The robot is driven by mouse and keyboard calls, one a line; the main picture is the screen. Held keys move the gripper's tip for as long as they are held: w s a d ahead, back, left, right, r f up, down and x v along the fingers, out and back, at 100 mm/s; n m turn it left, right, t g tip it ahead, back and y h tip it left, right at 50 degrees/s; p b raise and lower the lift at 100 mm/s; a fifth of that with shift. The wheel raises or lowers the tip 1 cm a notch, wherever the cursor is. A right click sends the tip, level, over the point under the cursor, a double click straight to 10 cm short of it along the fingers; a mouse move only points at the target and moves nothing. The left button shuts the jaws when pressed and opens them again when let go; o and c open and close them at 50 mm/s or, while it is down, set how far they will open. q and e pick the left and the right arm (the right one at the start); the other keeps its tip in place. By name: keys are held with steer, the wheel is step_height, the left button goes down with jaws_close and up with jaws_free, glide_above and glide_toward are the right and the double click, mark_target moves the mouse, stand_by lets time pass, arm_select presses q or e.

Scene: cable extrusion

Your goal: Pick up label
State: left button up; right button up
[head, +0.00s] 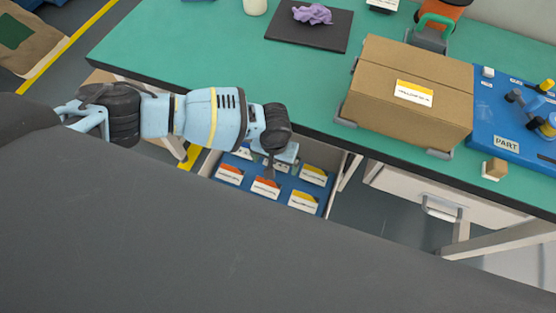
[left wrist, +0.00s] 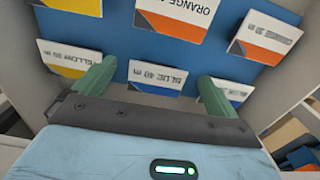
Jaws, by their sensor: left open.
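Several white labels with coloured corners stand on a blue panel (head: 283,188) in an open drawer. In the head view these include an orange-cornered label (head: 230,173), another orange-cornered label (head: 265,188) and a yellow-cornered label (head: 304,201). My left gripper (head: 270,168) is over the panel and hides part of the back row. In the left wrist view its two green fingers (left wrist: 153,82) are apart, either side of a label reading BLUE 40 m (left wrist: 160,74). A yellow label (left wrist: 68,58) is left of them and an orange label (left wrist: 175,15) is beyond. My right gripper is not in view.
The green table (head: 210,60) stands just behind the drawer. A cardboard box (head: 400,75) with a yellow-cornered label sits on it. Drawer walls flank the gripper closely.

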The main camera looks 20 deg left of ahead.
arm_select(q)
steer(key=shift+f, duration=0.45)
stand_by(0.6)
steer(key=shift+c, duration=0.3)
steer(key=c, duration=0.8)
